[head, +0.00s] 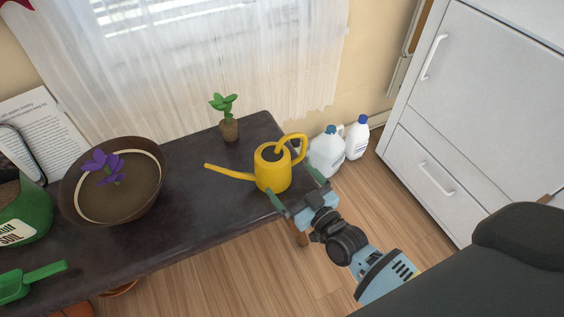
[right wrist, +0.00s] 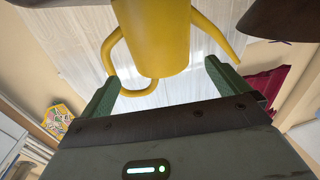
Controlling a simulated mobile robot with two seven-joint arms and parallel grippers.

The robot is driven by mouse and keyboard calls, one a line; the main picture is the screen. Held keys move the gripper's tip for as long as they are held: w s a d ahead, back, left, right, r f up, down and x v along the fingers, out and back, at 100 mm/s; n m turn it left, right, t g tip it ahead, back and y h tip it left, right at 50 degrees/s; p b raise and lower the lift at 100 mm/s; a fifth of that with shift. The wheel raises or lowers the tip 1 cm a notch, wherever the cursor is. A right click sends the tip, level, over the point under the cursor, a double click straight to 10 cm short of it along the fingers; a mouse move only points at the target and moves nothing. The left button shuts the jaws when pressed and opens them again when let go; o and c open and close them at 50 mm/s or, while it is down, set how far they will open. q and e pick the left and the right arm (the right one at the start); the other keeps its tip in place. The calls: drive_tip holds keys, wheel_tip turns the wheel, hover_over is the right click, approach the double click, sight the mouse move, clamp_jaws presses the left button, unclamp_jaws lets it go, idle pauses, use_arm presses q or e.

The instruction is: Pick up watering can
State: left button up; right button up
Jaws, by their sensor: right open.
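The yellow watering can (head: 272,172) stands upright near the right end of the dark table (head: 205,205). Its spout points left and its handle is on the right in the head view. My right gripper (head: 297,187) is open, close to the can's lower right side. In the right wrist view the can (right wrist: 155,35) appears just beyond the gripper (right wrist: 163,82), with its handle loop near the space between the two green fingers. I cannot tell whether a finger touches it. My left gripper is not in view.
A brown bowl (head: 147,207) with a purple flower stands to the left. A small potted plant (head: 229,130) stands behind the can. A green soil bag (head: 28,212) and a green scoop (head: 40,278) lie at far left. White jugs (head: 327,153) stand on the floor near a white cabinet (head: 470,110).

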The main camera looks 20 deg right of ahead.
sight(283, 175)
drive_tip(key=shift+w+a, duration=0.15)
drive_tip(key=shift+w+a+b, duration=0.2)
drive_tip(key=shift+w+b, duration=0.15)
drive_tip(key=shift+w, duration=0.75)
drive_tip(key=w, duration=0.1)
drive_tip(key=w+b, duration=0.1)
drive_tip(key=w+f, duration=0.1)
drive_tip(key=shift+w+a+b, duration=0.3)
drive_tip(key=shift+w+a, duration=0.05)
drive_tip(key=shift+w, duration=0.05)
drive_tip(key=shift+w+a+r, duration=0.1)
drive_tip(key=shift+w+a, duration=0.05)
drive_tip(key=shift+w, duration=0.5)
drive_tip(key=shift+c, duration=0.3)
drive_tip(key=c, duration=1.4)
drive_tip(key=shift+r, duration=0.25)
drive_tip(key=shift+c, duration=0.8)
